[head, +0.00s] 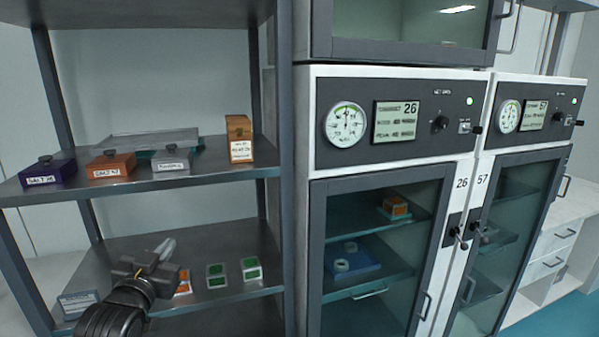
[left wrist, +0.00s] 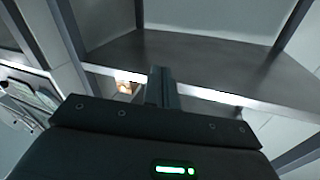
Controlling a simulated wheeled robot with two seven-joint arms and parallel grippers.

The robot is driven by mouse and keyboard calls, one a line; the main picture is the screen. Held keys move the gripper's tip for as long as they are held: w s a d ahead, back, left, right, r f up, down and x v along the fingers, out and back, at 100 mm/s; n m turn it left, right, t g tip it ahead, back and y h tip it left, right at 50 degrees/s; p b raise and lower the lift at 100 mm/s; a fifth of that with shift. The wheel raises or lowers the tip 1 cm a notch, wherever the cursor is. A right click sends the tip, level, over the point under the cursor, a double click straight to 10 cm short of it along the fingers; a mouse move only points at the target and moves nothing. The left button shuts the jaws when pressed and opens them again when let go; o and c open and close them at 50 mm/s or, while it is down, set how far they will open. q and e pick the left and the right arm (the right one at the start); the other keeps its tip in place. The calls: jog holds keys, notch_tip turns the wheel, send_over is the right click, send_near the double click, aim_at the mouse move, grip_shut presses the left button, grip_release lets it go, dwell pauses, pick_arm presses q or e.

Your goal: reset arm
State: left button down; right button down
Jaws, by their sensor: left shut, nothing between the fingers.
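My left gripper (head: 160,252) shows in the head view at the lower left, in front of the lower shelf, with my black arm below it. It also shows in the left wrist view (left wrist: 162,72), where its two fingers are together with nothing between them. The fingers point toward a shelf edge in that view. The head view shows no right gripper.
A grey shelf rack stands at left. Its upper shelf (head: 100,196) holds labelled boxes and a wooden box (head: 239,138). Its lower shelf (head: 225,310) holds small boxes with green squares (head: 250,268). Glass-door cabinets (head: 395,165) stand at right, doors shut.

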pick_arm(q)
jog(key=s+d+f+g, duration=0.1)
jog(key=s+f+g, duration=0.2)
jog(key=s+f, duration=0.35)
jog(key=s+f+g, duration=0.2)
jog(key=s+f, duration=0.1)
jog(key=f, duration=0.7)
jog(key=s+d+f+g, duration=0.1)
jog(key=s+f+g, duration=0.2)
jog(key=s+f, duration=0.35)
jog(key=s+d+f+g, duration=0.1)
jog(key=s+f+g, duration=0.2)
jog(key=s+f, duration=0.45)
jog(key=s+f+g, duration=0.3)
jog(key=s+f, duration=0.2)
jog(key=s, duration=0.5)
notch_tip(320, 180, down, 27)
jog(key=s+g, duration=0.2)
jog(key=s+a+f+g, duration=0.1)
jog(key=s+a+f, duration=0.1)
jog(key=s+f, duration=1.3)
jog(key=shift+s+a, duration=0.2)
jog(key=shift+s, duration=0.4)
